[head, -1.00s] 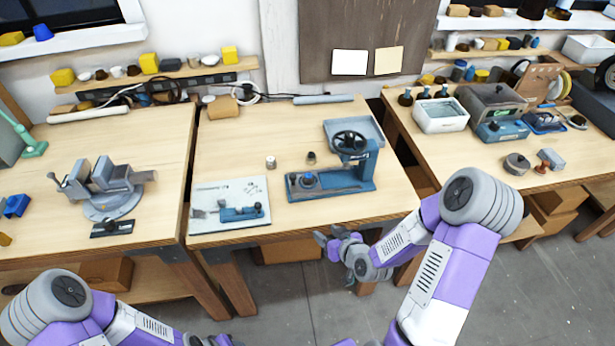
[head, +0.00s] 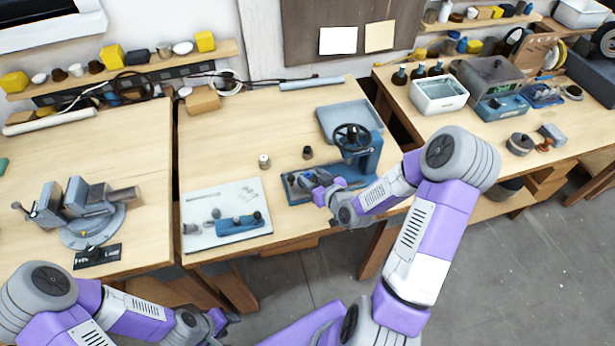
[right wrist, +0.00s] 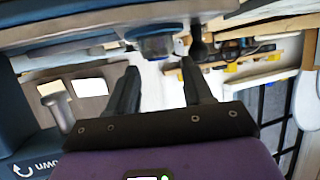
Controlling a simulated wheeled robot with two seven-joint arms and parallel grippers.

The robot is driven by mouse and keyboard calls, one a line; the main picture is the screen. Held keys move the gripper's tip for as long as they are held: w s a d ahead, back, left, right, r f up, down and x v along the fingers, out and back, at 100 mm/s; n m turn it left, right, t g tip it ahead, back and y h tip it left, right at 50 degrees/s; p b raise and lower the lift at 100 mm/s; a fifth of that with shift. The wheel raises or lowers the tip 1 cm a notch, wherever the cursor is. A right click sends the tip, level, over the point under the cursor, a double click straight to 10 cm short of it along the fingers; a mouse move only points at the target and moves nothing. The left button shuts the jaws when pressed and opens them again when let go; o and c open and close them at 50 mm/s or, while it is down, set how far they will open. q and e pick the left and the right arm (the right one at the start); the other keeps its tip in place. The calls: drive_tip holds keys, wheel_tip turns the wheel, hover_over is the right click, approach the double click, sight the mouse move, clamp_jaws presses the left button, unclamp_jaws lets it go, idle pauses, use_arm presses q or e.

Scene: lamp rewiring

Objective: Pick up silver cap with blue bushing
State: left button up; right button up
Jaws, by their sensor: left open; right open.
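The silver cap with blue bushing (right wrist: 155,44) sits low on the base of the blue press (head: 366,160). In the right wrist view, which is upside down, it lies just ahead of my right fingertips and roughly between them, apart from them. My right gripper (head: 306,182) is open and empty over the press base, and its fingers also show in the right wrist view (right wrist: 160,70). In the head view the gripper mostly hides the cap. My left gripper (head: 217,320) is open at the bottom of the head view, in front of the table and away from the cap.
A small pale cylinder (head: 264,162) and a dark cylinder (head: 307,153) stand behind the press base. A white board (head: 205,200) with a blue fixture (head: 240,224) lies to the left. A grey vise (head: 90,215) stands on the left table.

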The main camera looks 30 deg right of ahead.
sight(308, 175)
drive_tip(key=x, duration=0.3)
drive_tip(key=shift+w+f, duration=0.1)
drive_tip(key=shift+w, duration=0.1)
drive_tip(key=shift+c, duration=0.3)
drive_tip(key=c, duration=0.8)
drive_tip(key=shift+d+r, duration=0.1)
drive_tip(key=shift+r, duration=0.25)
clamp_jaws()
wheel_tip(308, 175, up, 9)
drive_tip(key=p, duration=0.1)
drive_tip(key=shift+r, duration=0.2)
drive_tip(key=o, duration=1.4)
unclamp_jaws()
